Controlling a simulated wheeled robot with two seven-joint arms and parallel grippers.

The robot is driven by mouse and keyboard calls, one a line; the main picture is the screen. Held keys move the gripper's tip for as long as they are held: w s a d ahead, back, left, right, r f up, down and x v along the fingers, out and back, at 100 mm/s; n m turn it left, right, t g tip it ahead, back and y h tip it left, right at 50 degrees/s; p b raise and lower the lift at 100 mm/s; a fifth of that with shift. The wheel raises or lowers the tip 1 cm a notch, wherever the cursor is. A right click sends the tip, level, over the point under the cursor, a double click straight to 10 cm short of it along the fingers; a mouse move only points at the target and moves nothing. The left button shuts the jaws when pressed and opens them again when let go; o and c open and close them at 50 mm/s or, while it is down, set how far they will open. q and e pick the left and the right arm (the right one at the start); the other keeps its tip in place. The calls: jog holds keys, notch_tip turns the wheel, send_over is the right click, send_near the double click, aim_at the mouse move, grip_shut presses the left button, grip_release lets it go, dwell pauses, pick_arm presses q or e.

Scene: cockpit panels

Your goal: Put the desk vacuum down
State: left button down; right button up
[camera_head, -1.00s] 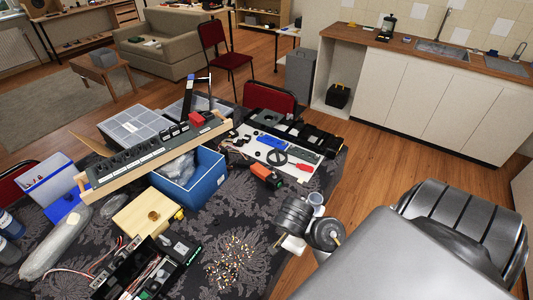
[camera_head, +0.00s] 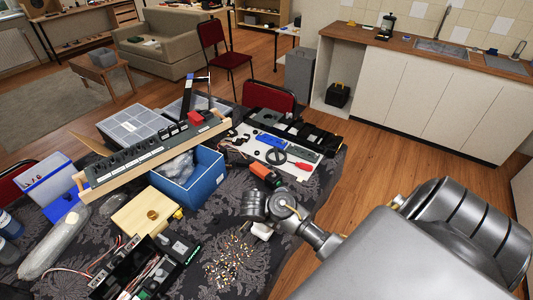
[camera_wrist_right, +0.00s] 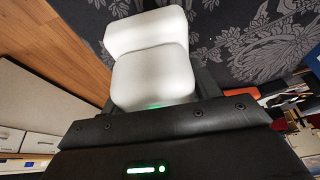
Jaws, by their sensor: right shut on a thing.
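The desk vacuum (camera_wrist_right: 150,60) is a white, rounded block that fills the upper middle of the right wrist view. My right gripper (camera_wrist_right: 153,104) is shut on it, with dark jaws on both sides. In the head view a small white part of the vacuum (camera_head: 262,231) shows below my right wrist, near the table's right edge. The fingers are mostly hidden there by my arm. I cannot tell whether the vacuum touches the dark patterned tablecloth (camera_head: 205,222). My left gripper is not in view.
Scattered small bits (camera_head: 232,264) lie on the cloth left of the vacuum. An orange and black tool (camera_head: 266,175) lies behind my wrist. A blue bin (camera_head: 205,192), a wooden box (camera_head: 148,212) and electronics (camera_head: 155,265) crowd the left. Bare cloth lies between the bits and the bin.

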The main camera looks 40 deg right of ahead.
jog(key=shift+w+f, duration=0.15)
notch_tip(320, 180, down, 3)
jog(key=shift+w+f, duration=0.1)
jog(key=shift+f, duration=0.05)
jog(key=o, duration=0.9)
jog(key=shift+f, duration=0.15)
jog(key=shift+c, duration=0.2)
jog(key=o, duration=0.4)
jog(key=shift+o, duration=0.2)
